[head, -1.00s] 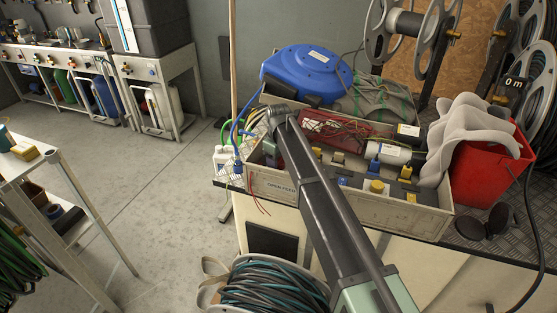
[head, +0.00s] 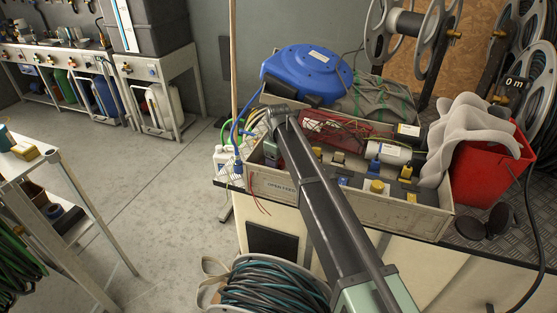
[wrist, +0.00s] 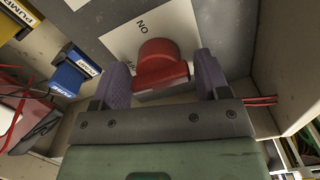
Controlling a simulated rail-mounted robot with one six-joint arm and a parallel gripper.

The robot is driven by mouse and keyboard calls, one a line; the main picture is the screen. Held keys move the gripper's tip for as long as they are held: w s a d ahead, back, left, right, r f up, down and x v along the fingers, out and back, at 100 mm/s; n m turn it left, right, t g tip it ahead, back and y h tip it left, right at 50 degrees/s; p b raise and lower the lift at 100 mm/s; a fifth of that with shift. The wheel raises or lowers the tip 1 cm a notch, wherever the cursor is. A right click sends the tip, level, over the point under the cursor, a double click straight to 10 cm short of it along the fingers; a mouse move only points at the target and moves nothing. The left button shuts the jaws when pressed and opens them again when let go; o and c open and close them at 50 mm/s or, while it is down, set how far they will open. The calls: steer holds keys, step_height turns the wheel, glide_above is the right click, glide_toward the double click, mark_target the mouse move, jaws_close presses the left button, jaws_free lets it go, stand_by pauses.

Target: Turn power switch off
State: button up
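The power switch (wrist: 162,62) is a red knob on a light plate with dark lettering, seen in the wrist view. "ON" reads above it; a second word at its lower left is partly covered. My gripper (wrist: 162,66) has its two purple fingers on either side of the knob. The fingers are apart, close to the knob's sides, and I cannot tell whether they touch it. In the head view my arm reaches the left end of a grey crate (head: 425,219); the switch and fingertips are hidden there.
Blue (wrist: 72,72) and yellow labelled parts stand left of the switch, with loose red wires nearby. Crate walls enclose the space. A blue hose reel (head: 307,72) stands behind the crate, a red bucket (head: 487,172) at its right, and a coiled hose (head: 270,287) below.

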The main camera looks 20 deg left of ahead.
step_height(320, 180, up, 11)
steer(key=p, duration=1.1)
steer(key=shift+f, duration=0.1)
